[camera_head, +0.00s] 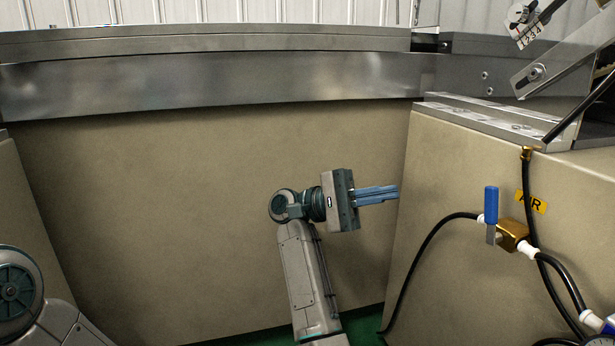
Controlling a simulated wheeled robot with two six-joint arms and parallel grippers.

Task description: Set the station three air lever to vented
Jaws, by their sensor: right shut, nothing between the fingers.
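A blue-handled air lever (491,206) stands upright on a brass valve (513,235) on the beige side panel at the right. A yellow label reading AIR (532,202), partly covered by a black hose, is beside it. My right gripper (397,191) is shut and empty. Its blue fingers point right toward the lever, left of it in the picture and apart from it. My left gripper is out of view; only part of my left arm shows at the lower left.
Black hoses (430,243) run from the valve, one curving down its left side. A steel rail (200,82) crosses above a wide beige panel (160,200). A metal bracket (560,65) juts in at the upper right. Free room lies between my right gripper and the valve.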

